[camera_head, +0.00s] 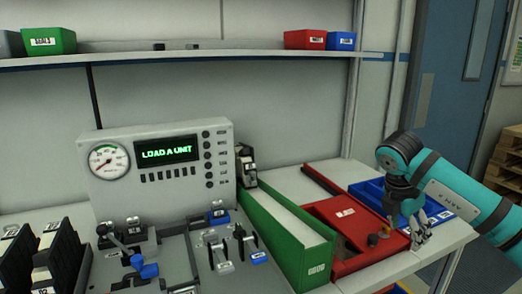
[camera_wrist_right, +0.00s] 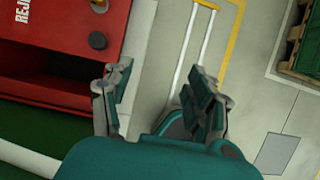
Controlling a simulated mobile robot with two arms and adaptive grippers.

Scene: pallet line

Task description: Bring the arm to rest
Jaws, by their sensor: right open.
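My right arm (camera_head: 455,188), teal and dark grey, comes in from the right side of the head view. Its gripper (camera_head: 418,240) points down at the front right of the bench, beside the red box (camera_head: 345,213). In the right wrist view, the fingers of my right gripper (camera_wrist_right: 160,88) stand apart with nothing between them. Floor shows beyond them, and the red box (camera_wrist_right: 60,38) is to their left. My left gripper is in neither view.
A blue tray (camera_head: 368,190) lies behind the gripper, partly hidden. A green bin (camera_head: 285,235) and a grey test console (camera_head: 160,165) reading "LOAD A UNIT" stand further left. A shelf (camera_head: 200,58) with small bins runs above. Floor is open beyond the bench's right edge.

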